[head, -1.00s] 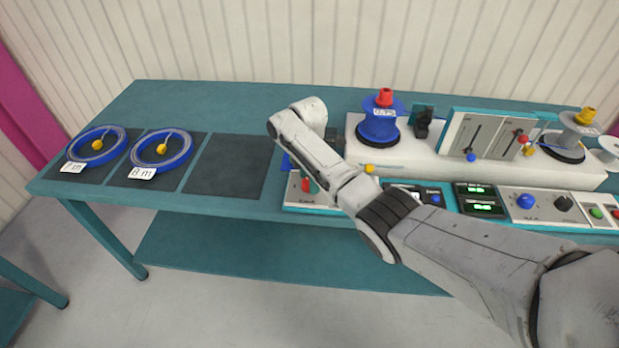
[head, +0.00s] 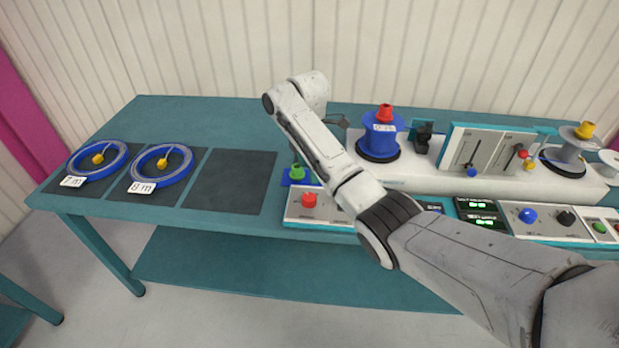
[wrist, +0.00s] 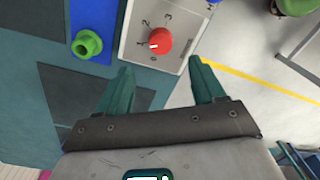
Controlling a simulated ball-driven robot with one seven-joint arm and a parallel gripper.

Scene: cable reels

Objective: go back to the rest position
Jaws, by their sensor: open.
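In the head view my arm reaches from the lower right up over the table (head: 225,108), its wrist end raised above the middle. My gripper is mostly hidden behind the arm there. In the wrist view my gripper (wrist: 160,68) has its two dark green fingers apart with nothing between them. A red knob (wrist: 158,41) on a white numbered panel lies beyond the fingertips, apart from them. A green knob (wrist: 87,43) on a blue block is left of it.
Two blue cable rings, labelled 7 m (head: 98,160) and 8 m (head: 161,166), lie on dark mats at the left. A third mat (head: 232,182) is empty. A blue spool (head: 380,142) with a red top stands on the white machine, with sliders and knobs to its right.

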